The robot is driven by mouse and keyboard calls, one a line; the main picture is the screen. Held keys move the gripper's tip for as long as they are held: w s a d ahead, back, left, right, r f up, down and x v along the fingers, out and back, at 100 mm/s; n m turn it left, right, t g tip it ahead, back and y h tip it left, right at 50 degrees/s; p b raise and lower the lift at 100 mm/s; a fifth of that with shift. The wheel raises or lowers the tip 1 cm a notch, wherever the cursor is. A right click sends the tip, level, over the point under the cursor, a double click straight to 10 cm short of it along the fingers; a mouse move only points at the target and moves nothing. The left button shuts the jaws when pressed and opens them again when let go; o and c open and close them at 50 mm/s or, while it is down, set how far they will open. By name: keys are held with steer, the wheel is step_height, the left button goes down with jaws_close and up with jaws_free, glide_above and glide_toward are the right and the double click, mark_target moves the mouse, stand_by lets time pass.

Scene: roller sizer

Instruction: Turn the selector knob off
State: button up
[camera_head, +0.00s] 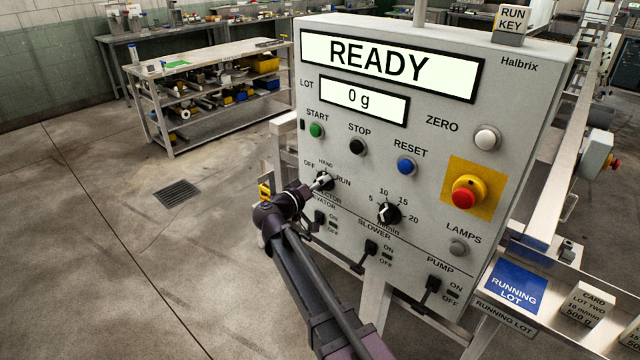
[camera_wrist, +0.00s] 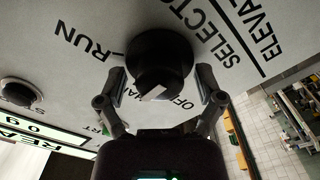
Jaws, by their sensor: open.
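The selector knob (camera_head: 323,181) is black with a pale mark and sits low on the left of the grey panel, among the labels OFF, HAND and RUN. In the wrist view the knob (camera_wrist: 160,60) appears large, with its white mark (camera_wrist: 154,93) on the near end. I cannot tell for sure which label the mark points to. My gripper (camera_head: 310,188) is at the knob in the head view. In the wrist view my gripper (camera_wrist: 162,84) is open, one finger on each side of the knob, with visible gaps. The HAND label is partly hidden there.
The black dial (camera_head: 389,214) is right of the knob. The elevator switch (camera_head: 320,217) is just below, with the blower switch (camera_head: 370,248) and pump switch (camera_head: 432,285) lower right. The red emergency button (camera_head: 465,197) stands out at right. Open floor lies left.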

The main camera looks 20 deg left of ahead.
steer(key=c, duration=1.2)
steer(key=shift+o, duration=0.3)
steer(key=shift+n, duration=0.3)
steer(key=n, duration=1.1)
steer(key=shift+w, duration=0.1)
steer(key=shift+n, duration=0.3)
